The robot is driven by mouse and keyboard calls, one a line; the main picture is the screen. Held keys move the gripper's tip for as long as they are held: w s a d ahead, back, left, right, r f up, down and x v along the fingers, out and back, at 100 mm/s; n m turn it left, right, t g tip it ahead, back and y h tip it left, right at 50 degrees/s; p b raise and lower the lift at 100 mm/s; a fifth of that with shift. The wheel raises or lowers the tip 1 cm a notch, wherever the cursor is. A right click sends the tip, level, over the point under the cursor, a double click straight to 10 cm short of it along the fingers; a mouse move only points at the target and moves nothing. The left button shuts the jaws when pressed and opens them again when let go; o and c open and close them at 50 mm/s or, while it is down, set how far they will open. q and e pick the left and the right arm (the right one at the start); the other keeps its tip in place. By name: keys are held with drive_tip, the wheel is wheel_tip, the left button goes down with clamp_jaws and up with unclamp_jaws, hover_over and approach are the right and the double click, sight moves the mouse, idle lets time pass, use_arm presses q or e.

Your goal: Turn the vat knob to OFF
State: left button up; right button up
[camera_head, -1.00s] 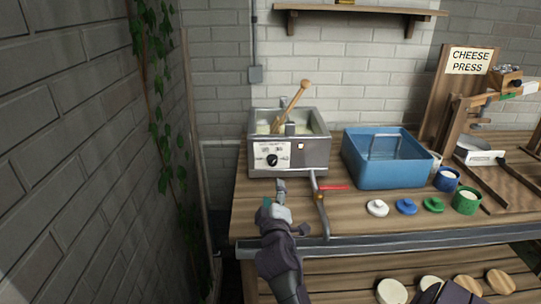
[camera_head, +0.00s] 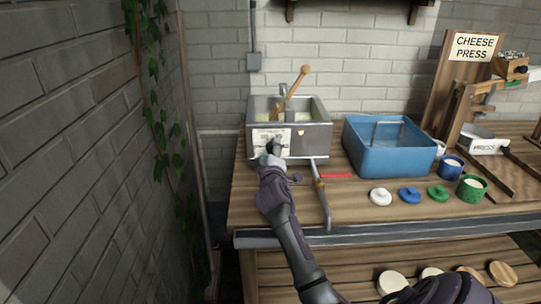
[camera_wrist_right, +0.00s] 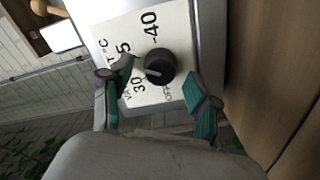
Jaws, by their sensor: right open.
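The steel vat (camera_head: 318,140) stands on the workbench with a white dial panel on its front. In the right wrist view the round black knob (camera_wrist_right: 161,66) sits on the dial panel (camera_wrist_right: 113,32), marked 30, 35, 40 and OFF. The knob's pale mark points toward the 30 side, not at OFF. My right gripper (camera_head: 275,150) is at the panel and hides most of the knob in the head view. In the wrist view its open fingers (camera_wrist_right: 160,86) are on either side just short of the knob, with gaps showing. My left gripper is not in view.
A wooden paddle (camera_head: 295,86) leans in the vat. A drain pipe with a red lever (camera_head: 340,175) is below the vat's right side. A blue basin (camera_head: 390,155) stands to the right, with several lids and pots. A brick wall with ivy (camera_head: 160,100) is close on the left.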

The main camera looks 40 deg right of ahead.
drive_tip(key=shift+w+d, duration=0.15)
drive_tip(key=c, duration=1.1)
drive_tip(key=shift+c, duration=0.2)
